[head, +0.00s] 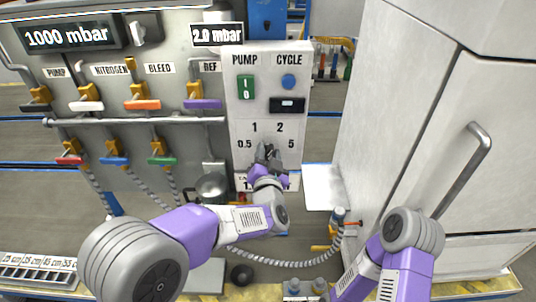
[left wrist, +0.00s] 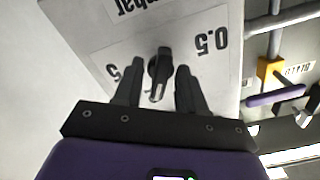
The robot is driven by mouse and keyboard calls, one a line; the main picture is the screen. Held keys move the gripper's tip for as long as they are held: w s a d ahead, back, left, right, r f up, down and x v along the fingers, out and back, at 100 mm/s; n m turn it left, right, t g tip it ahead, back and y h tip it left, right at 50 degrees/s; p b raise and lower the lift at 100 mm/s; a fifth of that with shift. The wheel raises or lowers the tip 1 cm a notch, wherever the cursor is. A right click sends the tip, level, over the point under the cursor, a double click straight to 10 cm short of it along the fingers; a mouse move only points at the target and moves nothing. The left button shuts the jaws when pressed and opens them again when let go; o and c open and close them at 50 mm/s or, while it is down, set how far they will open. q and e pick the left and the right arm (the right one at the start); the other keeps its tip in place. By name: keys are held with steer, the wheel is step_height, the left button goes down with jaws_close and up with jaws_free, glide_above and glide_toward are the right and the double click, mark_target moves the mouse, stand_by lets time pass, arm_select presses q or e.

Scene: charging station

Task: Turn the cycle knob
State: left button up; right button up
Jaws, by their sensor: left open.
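A black knob (left wrist: 159,68) with a pale pointer stripe sits on the white control panel (head: 235,118), amid the marks 0.5, 1, 2 and 5. In the head view my left gripper (head: 268,153) covers most of the knob. In the left wrist view its two black fingers (left wrist: 158,78) are open, one on each side of the knob, with small gaps showing. I cannot tell whether they touch it. The word CYCLE stands above a round blue button (head: 288,82), higher on the panel and clear of the gripper. My right gripper is out of view.
A green pump switch (head: 247,87) and a small black display (head: 287,105) are above the knob. Several coloured valve handles and a horizontal pipe (head: 140,121) are to the left. A white cabinet (head: 400,110) with a metal handle (head: 463,170) stands to the right.

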arm_select(q)
steer(key=shift+w, duration=0.3)
jaws_close()
steer(key=n+b, duration=0.3)
steer(key=n, duration=0.3)
steer(key=shift+a+f+n+b, duration=0.1)
steer(key=shift+a+n+b, duration=0.05)
steer(key=shift+n+b, duration=0.25)
steer(key=n+b, duration=0.2)
steer(key=n, duration=0.2)
steer(key=shift+n+b, duration=0.3)
steer(key=shift+n, duration=0.1)
